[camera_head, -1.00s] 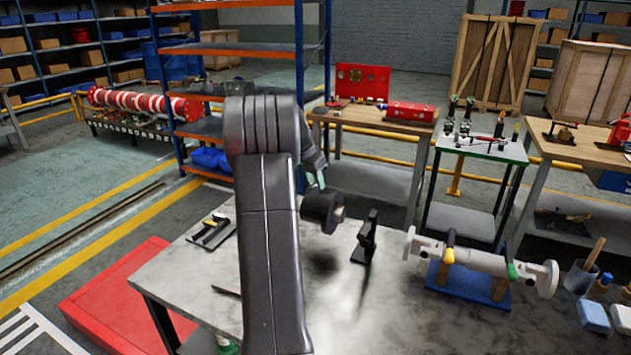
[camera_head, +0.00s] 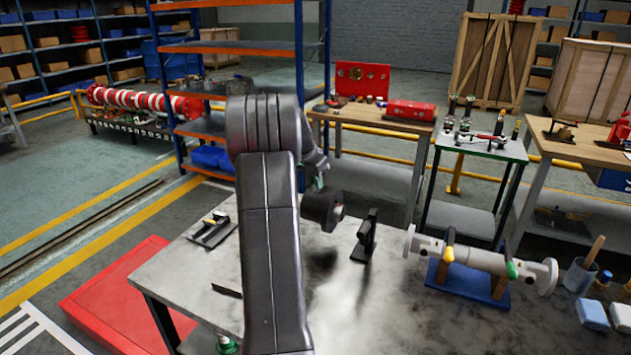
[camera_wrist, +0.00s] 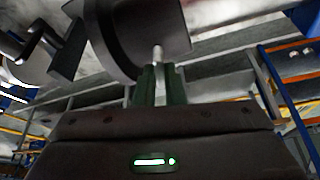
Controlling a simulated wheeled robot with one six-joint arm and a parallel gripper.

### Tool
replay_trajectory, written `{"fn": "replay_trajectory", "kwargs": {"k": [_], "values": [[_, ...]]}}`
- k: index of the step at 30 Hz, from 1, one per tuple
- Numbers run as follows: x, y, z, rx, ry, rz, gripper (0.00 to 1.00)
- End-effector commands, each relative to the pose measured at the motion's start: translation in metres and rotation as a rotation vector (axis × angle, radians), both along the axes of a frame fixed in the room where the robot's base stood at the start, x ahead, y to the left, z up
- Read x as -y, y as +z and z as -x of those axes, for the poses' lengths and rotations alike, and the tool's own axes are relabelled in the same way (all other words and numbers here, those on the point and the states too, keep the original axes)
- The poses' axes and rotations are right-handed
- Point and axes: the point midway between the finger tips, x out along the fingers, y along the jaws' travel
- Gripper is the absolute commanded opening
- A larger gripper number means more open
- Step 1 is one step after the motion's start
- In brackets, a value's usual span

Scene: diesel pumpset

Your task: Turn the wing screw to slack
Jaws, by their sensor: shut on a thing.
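A dark cylindrical body (camera_head: 320,208) with a pale stub on its right end is held up over the grey workbench (camera_head: 290,318). In the wrist view the dark cylinder (camera_wrist: 130,38) fills the upper middle, with a thin pale stem, which I take to be the wing screw (camera_wrist: 158,54), coming down from it. My gripper (camera_wrist: 161,76) has its dark green fingers shut on this stem. The fingers hide the stem's lower part, so its wing shape and angle cannot be made out. In the head view my gripper (camera_head: 318,181) is small and partly behind my arm.
A black upright bracket (camera_head: 369,237) stands just right of the cylinder. A grey flanged pipe (camera_head: 478,259) rests on a blue stand further right. A black tool holder (camera_head: 213,231) lies at the bench's left edge. The bench's front middle is mostly clear.

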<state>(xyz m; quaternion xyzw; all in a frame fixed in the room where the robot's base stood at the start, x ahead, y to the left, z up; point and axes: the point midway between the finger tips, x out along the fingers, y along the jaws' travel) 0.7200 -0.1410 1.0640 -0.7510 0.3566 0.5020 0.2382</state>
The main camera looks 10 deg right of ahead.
Motion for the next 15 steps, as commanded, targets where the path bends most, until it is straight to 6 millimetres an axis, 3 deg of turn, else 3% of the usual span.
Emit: {"fn": "replay_trajectory", "kwargs": {"k": [15], "values": [[0.0026,0.002,0.0016,0.003,0.383,-0.001,0.0]]}}
